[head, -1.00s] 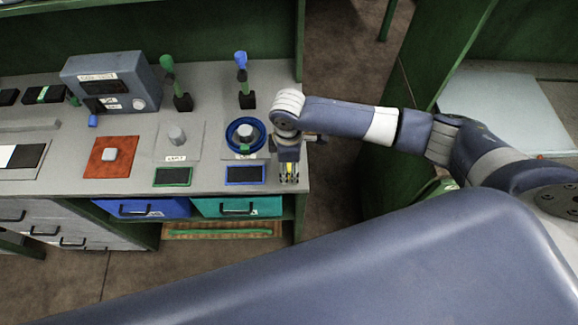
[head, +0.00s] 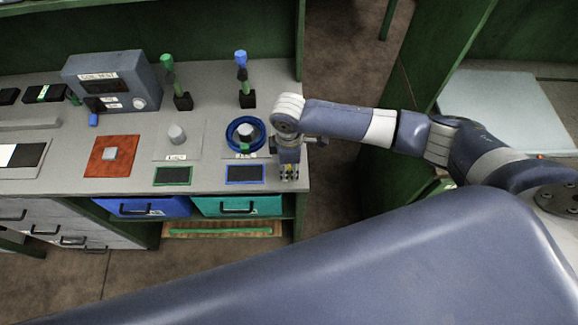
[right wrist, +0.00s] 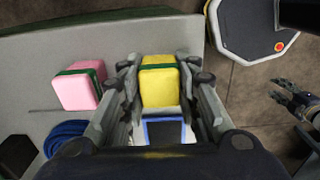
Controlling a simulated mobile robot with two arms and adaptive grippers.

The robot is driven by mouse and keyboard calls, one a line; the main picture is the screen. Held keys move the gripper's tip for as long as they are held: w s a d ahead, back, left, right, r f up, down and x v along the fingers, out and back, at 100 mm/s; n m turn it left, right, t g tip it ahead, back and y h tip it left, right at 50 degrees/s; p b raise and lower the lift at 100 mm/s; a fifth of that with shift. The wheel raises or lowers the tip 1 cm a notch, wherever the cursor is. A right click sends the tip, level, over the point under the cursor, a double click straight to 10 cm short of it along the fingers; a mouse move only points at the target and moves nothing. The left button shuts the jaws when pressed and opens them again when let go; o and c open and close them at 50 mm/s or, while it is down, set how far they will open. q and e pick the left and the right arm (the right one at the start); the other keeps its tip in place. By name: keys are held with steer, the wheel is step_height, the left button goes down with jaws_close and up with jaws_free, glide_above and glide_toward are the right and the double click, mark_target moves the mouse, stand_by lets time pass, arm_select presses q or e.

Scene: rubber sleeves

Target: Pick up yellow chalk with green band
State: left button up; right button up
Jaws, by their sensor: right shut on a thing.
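The yellow chalk with a green band (right wrist: 159,86) stands between the fingers of my right gripper (right wrist: 160,92) in the right wrist view. The fingers are shut on its sides, and the band shows near its far end. I cannot tell whether the chalk is clear of the counter. My left gripper (right wrist: 292,96) seems to show small at the right of the wrist view; its opening is unclear.
A pink block with a green band (right wrist: 80,88) lies left of the gripper in the wrist view. A blue ring (head: 261,137) and a blue-framed dark pad (head: 245,174) are close by. The counter (head: 220,150) ends just right of the gripper.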

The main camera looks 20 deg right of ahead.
steer(key=shift+r, duration=0.55)
step_height(320, 180, up, 2)
steer(key=shift+r+b, duration=0.1)
steer(key=shift+b, duration=0.55)
steer(key=s+a+r+b, duration=0.1)
steer(key=s+a+b, duration=0.2)
steer(key=s+a, duration=0.6)
steer(key=shift+s+a+r, duration=0.25)
steer(key=shift+s+a, duration=0.15)
steer(key=shift+a, duration=1.45)
